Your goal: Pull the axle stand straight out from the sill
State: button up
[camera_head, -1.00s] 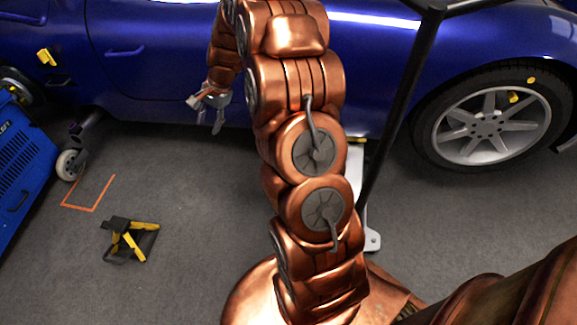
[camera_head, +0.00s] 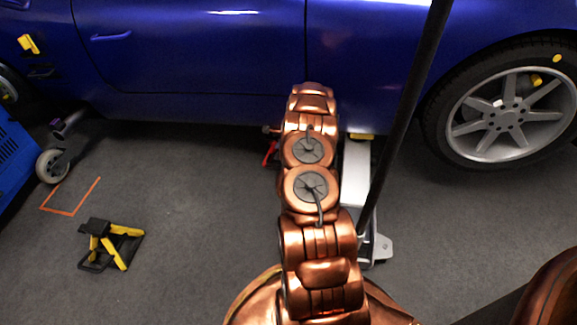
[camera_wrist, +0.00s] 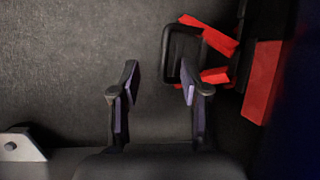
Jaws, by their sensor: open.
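A red axle stand with a black base stands under the sill; only a small red part of it (camera_head: 270,153) shows left of my arm in the head view. In the wrist view its red legs (camera_wrist: 212,36) and black base frame lie at the upper right. My gripper (camera_wrist: 159,80) is open and empty, with bare floor between its fingers. The right fingertip appears close to the black base frame; I cannot tell whether they touch. In the head view my arm hides the gripper and most of the stand. The blue car's sill (camera_head: 210,108) runs above.
A silver jack (camera_head: 355,180) stands on the floor right of my arm, partly hidden by it. A yellow and black stand (camera_head: 112,245) sits on open floor at left, near an orange floor marking (camera_head: 72,208). A blue wheeled unit (camera_head: 15,165) is at the left edge.

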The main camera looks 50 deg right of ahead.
jog(key=s+d+f+m+b, duration=0.1)
jog(key=s+d+f, duration=0.1)
jog(key=f, duration=0.4)
jog(key=shift+d+h, duration=0.3)
jog(key=shift+d, duration=0.5)
jog(key=shift+s, duration=0.1)
jog(key=b+x, duration=0.2)
jog(key=x, duration=0.3)
jog(key=shift+f, duration=0.35)
jog(key=shift+w+b+x, duration=0.2)
jog(key=shift+b+x, duration=0.35)
jog(key=shift+x, duration=0.5)
jog(key=shift+r, duration=0.1)
jog(key=shift+c, duration=0.4)
grip_shut()
jog(key=shift+a, duration=0.1)
